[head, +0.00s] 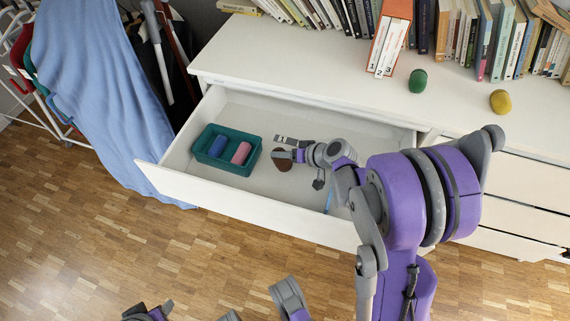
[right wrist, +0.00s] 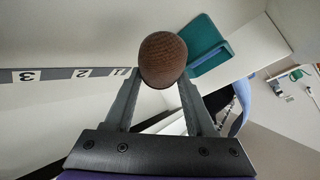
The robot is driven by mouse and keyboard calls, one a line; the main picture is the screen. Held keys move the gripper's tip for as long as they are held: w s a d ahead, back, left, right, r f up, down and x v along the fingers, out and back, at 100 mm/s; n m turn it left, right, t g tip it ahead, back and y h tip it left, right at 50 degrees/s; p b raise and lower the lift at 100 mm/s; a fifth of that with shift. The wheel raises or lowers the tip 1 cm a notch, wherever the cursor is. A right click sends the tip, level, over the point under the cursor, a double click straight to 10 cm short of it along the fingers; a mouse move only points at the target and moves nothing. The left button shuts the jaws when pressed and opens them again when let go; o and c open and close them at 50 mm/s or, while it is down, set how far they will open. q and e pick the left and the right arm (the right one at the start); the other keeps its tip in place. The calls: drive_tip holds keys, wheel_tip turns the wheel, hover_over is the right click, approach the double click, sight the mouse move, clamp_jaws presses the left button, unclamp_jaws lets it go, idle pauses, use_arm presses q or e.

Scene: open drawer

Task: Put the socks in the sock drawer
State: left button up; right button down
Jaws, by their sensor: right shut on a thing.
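The white drawer (head: 205,187) is pulled open. Inside it at the left is a teal basket (head: 248,167) holding a blue rolled sock (head: 217,146) and a pink rolled sock (head: 241,153). My right gripper (head: 284,155) is inside the drawer area, to the right of the basket, shut on a brown sock ball (head: 283,163). In the right wrist view, the brown ball (right wrist: 162,59) sits between the two fingertips (right wrist: 158,83), with the teal basket (right wrist: 207,46) beyond it. A green ball (head: 418,81) and a yellow ball (head: 501,102) rest on the dresser top.
Books (head: 455,35) and an orange binder (head: 388,43) line the back of the dresser top (head: 300,68). A blue cloth (head: 95,90) hangs at the left. A grey strip (right wrist: 55,76) in the right wrist view bears numbers. Closed drawers (head: 525,190) are at the right.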

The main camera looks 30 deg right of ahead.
sight(286, 162)
drive_tip(key=shift+f+b, duration=0.7)
drive_tip(key=shift+f, duration=1.45)
drive_tip(key=shift+f, duration=0.2)
drive_tip(key=c, duration=0.5)
unclamp_jaws()
drive_tip(key=shift+r, duration=0.1)
drive_tip(key=shift+s+d+r, duration=0.1)
drive_tip(key=shift+s+r, duration=0.15)
drive_tip(key=shift+r, duration=0.15)
drive_tip(key=p+v, duration=0.3)
drive_tip(key=v, duration=0.8)
drive_tip(key=shift+s+r, duration=0.1)
